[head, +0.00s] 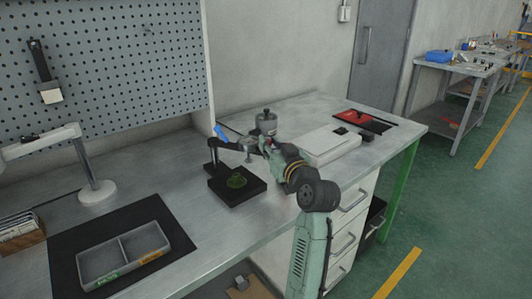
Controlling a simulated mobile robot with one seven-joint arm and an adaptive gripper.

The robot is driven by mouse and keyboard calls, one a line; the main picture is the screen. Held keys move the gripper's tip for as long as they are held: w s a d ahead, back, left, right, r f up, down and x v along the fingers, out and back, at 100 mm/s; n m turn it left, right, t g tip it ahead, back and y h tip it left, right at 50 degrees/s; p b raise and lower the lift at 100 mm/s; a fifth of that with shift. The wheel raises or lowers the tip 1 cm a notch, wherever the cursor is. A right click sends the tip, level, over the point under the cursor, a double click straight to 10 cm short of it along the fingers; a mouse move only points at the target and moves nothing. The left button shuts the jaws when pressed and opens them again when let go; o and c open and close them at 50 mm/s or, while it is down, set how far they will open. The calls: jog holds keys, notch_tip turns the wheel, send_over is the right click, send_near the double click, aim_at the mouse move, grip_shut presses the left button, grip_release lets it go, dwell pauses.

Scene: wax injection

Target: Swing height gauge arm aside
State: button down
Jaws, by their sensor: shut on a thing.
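The height gauge stands on the bench in the head view, with a black square base (252,190) and a thin upright post at its left rear. Its dark gauge arm (226,144) reaches from the post to the right, above the rear of the base. A green round piece (237,181) lies on the base. My gripper (250,147) is at the right end of the gauge arm and is shut on it. The fingers are small here and partly hidden by my wrist.
A grey cylindrical device (267,122) stands close behind my gripper. A white box (325,145) and a black-and-red mat (365,120) lie to the right. A two-part tray (125,257) and a white lamp stand (97,190) are at the left. Bare bench lies between tray and gauge.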

jog(key=shift+w+d+y, duration=0.15)
jog(key=shift+w+y, duration=0.15)
jog(key=shift+w, duration=0.05)
jog(key=c, duration=1.5)
grip_release()
jog(key=shift+o, duration=0.2)
jog(key=v, duration=1.2)
jog(key=shift+r, duration=0.15)
